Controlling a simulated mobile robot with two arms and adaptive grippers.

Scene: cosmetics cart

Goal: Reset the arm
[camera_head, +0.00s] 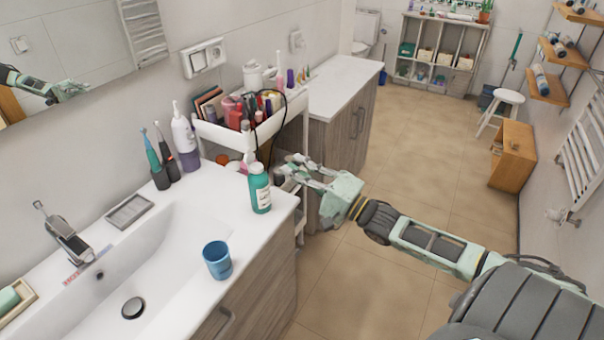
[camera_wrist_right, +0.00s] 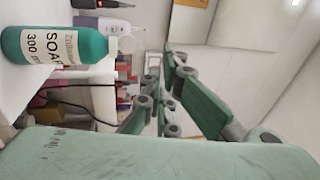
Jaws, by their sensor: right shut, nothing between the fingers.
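My right gripper (camera_head: 306,173) is pale green and sits beside the cosmetics cart, just right of the sink counter's corner. Its fingers point left toward the cart. It is shut and empty, and its fingers also show in the right wrist view (camera_wrist_right: 160,100). The white cosmetics cart (camera_head: 226,137) holds many bottles and boxes in its top tray. A green soap bottle (camera_head: 260,188) stands upright on the counter corner, to the left of the gripper and apart from it. The bottle also shows in the wrist view (camera_wrist_right: 60,45). My left gripper is not in view.
The white sink counter (camera_head: 283,205) holds a blue cup (camera_head: 217,260), a soap dish (camera_head: 130,211) and toothbrushes (camera_head: 154,158). A second cabinet (camera_head: 340,85) stands behind the cart. The tiled floor (camera_head: 420,140) to the right is clear up to a stool (camera_head: 508,97) and wooden box (camera_head: 512,157).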

